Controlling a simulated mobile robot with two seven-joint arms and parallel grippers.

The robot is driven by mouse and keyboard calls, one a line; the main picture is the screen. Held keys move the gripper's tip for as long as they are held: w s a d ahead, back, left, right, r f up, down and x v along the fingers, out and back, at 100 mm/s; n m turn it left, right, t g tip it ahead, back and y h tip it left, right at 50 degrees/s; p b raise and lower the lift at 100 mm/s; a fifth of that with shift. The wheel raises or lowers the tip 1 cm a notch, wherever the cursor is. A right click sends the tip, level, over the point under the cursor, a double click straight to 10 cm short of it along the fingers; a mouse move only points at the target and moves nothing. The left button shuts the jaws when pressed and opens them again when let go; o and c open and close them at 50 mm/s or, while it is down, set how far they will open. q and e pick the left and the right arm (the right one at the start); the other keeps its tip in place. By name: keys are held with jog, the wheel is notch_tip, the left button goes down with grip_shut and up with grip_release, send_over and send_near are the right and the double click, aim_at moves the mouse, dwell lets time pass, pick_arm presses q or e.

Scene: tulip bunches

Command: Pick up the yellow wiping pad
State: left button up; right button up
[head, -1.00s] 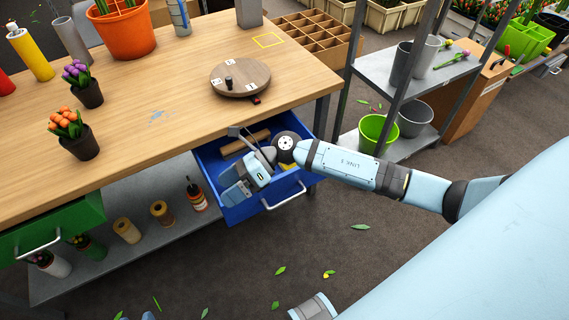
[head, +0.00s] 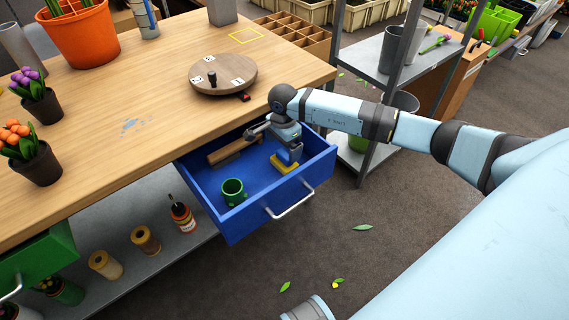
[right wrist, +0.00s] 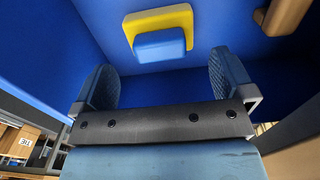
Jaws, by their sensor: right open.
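The yellow wiping pad (head: 284,168) lies in the open blue drawer, near its right side. In the right wrist view the pad (right wrist: 158,19) is yellow with a blue block on it, ahead of the fingers. My right gripper (head: 289,157) hangs down into the drawer at the pad and partly hides it in the head view. In the right wrist view its two fingers (right wrist: 165,82) are wide apart with nothing between them. My left gripper is not in view.
The blue drawer (head: 237,220) also holds a green cup (head: 233,192) at the front left and a wooden-handled tool (head: 235,147) at the back. The tabletop (head: 150,95) edge overhangs the drawer's back. A shelf rack (head: 372,75) stands to the right.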

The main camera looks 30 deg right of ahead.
aim_at(284, 154)
jog(key=shift+f, duration=0.9)
notch_tip(284, 154, down, 4)
jog(key=shift+d+r+b, duration=0.15)
jog(key=shift+r+b, duration=0.05)
jog(key=shift+b, duration=0.5)
jog(key=shift+f, duration=0.4)
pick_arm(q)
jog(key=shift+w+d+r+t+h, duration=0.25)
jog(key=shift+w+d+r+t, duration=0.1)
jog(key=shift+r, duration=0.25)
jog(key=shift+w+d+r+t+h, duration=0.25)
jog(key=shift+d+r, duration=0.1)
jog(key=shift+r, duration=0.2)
pick_arm(e)
jog(key=c, duration=0.6)
